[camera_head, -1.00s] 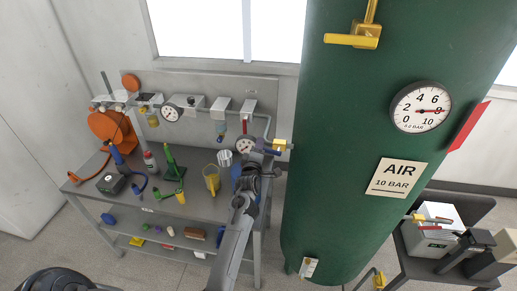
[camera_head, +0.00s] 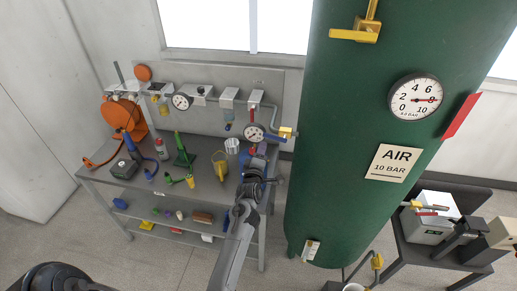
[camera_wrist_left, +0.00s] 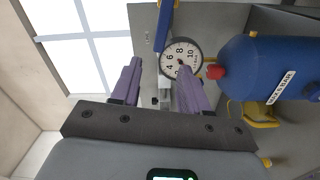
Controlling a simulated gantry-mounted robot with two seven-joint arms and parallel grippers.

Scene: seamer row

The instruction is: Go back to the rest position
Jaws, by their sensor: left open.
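My left gripper (camera_head: 258,168) is at the right end of the grey workbench (camera_head: 150,195), in front of the wall panel, with its arm rising from the bottom of the head view. In the left wrist view its two purple fingers (camera_wrist_left: 158,88) stand apart with nothing held between them. A round white gauge (camera_wrist_left: 181,59) shows beyond the fingers, and a blue cylinder (camera_wrist_left: 262,68) with a red end lies to their right. My right gripper is not in view.
A large green air tank (camera_head: 345,150) stands close to the right of my left arm. The bench holds a yellow jug (camera_head: 220,164), a green stand (camera_head: 182,155) and an orange reel (camera_head: 122,118). A machine (camera_head: 430,222) stands at far right. Floor shows in front of the bench.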

